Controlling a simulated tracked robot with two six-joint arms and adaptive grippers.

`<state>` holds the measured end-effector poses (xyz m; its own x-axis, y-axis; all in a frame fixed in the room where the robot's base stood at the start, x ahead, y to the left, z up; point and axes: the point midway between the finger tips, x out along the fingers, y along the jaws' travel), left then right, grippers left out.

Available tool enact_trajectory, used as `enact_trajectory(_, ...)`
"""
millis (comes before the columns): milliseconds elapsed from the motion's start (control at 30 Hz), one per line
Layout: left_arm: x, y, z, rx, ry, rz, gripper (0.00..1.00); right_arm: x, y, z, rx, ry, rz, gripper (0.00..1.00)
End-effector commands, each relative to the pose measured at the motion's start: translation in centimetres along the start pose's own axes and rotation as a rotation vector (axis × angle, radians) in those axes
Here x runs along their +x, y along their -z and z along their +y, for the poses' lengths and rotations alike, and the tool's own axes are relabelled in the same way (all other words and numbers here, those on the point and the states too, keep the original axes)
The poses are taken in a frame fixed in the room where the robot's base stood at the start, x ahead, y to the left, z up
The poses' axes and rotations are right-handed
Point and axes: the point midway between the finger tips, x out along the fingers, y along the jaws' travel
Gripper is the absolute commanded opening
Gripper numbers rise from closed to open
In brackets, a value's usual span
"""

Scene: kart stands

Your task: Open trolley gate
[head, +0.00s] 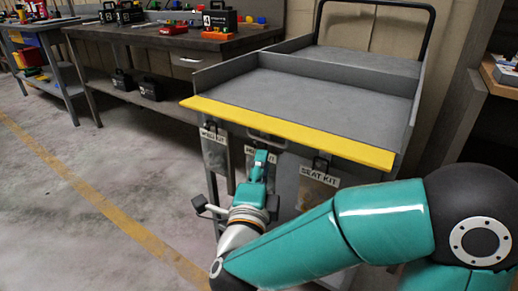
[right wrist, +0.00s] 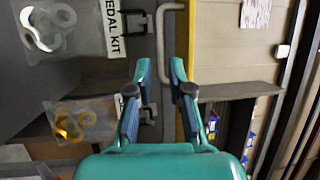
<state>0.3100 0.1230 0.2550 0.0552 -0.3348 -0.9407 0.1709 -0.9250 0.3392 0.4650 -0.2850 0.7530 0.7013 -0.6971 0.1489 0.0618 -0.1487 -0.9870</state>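The grey trolley (head: 340,82) stands in front of me, with a yellow strip (head: 290,132) along its near top edge. Its front side carries hanging bags labelled as kits, such as the seat kit (head: 318,180). My right gripper (head: 262,160) is at the front side, below the yellow strip; the arm partly hides that side. In the right wrist view its two fingers (right wrist: 162,72) are apart, with a pale bar-shaped handle (right wrist: 161,45) in line with the gap between them. Contact with the handle cannot be told. My left gripper is not in view.
A workbench (head: 160,38) with toolboxes and coloured parts stands behind at the left, with black boxes on its lower shelf. A shelf unit (head: 490,100) stands close on the right. The floor (head: 60,200) to the left is clear, with a yellow line.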

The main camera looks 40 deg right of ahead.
Motion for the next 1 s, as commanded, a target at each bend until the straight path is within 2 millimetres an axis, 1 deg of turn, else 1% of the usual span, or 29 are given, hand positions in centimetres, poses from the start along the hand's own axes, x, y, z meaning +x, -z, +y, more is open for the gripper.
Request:
enact_trajectory(33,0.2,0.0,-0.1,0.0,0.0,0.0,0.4,1.1,0.2,0.1,0.0,0.001,0.007,0.2)
enact_trajectory(200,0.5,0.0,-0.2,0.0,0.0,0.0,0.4,4.0,0.1,0.1,0.0,0.0,0.004,0.2)
enact_trajectory(300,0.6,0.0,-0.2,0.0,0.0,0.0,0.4,5.2,0.0,0.1,0.001,0.0,0.002,0.2)
enact_trajectory(400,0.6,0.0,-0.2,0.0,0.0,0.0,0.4,5.8,-0.1,0.1,0.0,-0.001,0.0,0.2)
enact_trajectory(533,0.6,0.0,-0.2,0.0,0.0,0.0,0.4,6.2,-0.1,0.0,-0.001,0.0,-0.001,0.2)
enact_trajectory(733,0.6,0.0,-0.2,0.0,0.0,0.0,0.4,6.2,-0.1,0.0,0.0,0.0,-0.002,0.2)
enact_trajectory(767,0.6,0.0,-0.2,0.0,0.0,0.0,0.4,6.2,-0.1,0.0,0.0,0.0,-0.003,0.18)
enact_trajectory(800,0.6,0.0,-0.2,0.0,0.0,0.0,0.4,6.2,-0.1,0.0,0.0,0.0,-0.003,0.12)
enact_trajectory(867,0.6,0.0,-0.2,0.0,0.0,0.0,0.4,6.2,-0.1,0.0,0.0,0.0,-0.003,0.02)
enact_trajectory(900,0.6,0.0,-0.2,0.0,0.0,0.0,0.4,6.2,-0.1,0.0,0.0,0.0,-0.003,0.0)
enact_trajectory(1000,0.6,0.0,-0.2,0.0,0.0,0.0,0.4,6.1,-0.1,0.1,-0.001,-0.001,-0.003,0.0)
